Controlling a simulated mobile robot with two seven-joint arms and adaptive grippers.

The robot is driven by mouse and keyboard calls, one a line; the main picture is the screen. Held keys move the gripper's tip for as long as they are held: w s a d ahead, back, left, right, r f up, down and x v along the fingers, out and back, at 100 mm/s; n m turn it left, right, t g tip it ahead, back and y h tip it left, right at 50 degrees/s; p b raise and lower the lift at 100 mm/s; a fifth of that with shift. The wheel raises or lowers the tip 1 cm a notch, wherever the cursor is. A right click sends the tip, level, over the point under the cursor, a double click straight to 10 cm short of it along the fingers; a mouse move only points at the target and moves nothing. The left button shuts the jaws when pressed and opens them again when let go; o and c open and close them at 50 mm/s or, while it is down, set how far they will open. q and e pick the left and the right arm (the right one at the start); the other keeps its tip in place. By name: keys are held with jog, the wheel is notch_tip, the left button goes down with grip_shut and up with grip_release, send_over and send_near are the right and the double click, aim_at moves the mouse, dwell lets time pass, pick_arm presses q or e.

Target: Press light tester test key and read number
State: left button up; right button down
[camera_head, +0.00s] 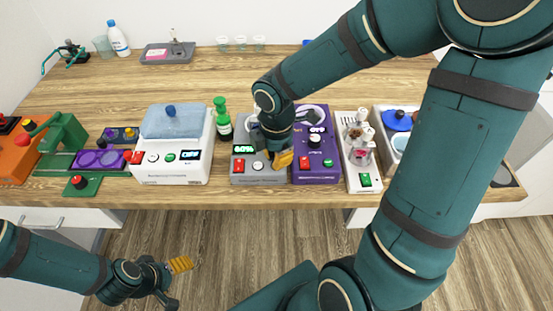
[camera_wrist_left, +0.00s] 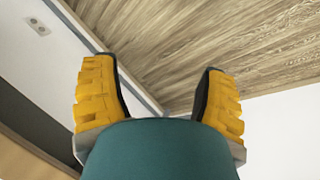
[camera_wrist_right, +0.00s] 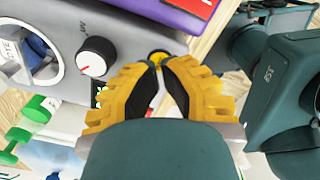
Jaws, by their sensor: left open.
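The grey tester (camera_head: 259,176) stands near the front of the wooden table, with a lit green display (camera_head: 243,149) that appears to read 60%. It has a red switch (camera_head: 239,165); its white knob (camera_wrist_right: 97,57) and round opening (camera_wrist_right: 30,55) show in the right wrist view. My right gripper (camera_head: 284,160) is over the tester's right front, its fingertips together and empty. A small yellow round key (camera_wrist_right: 158,55) shows right at the fingertips (camera_wrist_right: 158,66); I cannot tell whether it is pressed in. My left gripper (camera_wrist_left: 164,85) is open and empty, low in front of the table.
A purple device (camera_head: 318,171) stands close on the tester's right, a green bottle (camera_head: 223,121) and a white device with a blue lid (camera_head: 172,160) on its left. A white rack device (camera_head: 360,160) is further right.

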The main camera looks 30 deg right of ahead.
jog(key=shift+r+p, duration=0.55)
jog(key=shift+r, duration=0.25)
notch_tip(320, 180, up, 5)
jog(key=p, duration=0.4)
jog(key=shift+f, duration=0.1)
jog(key=shift+s+f, duration=0.1)
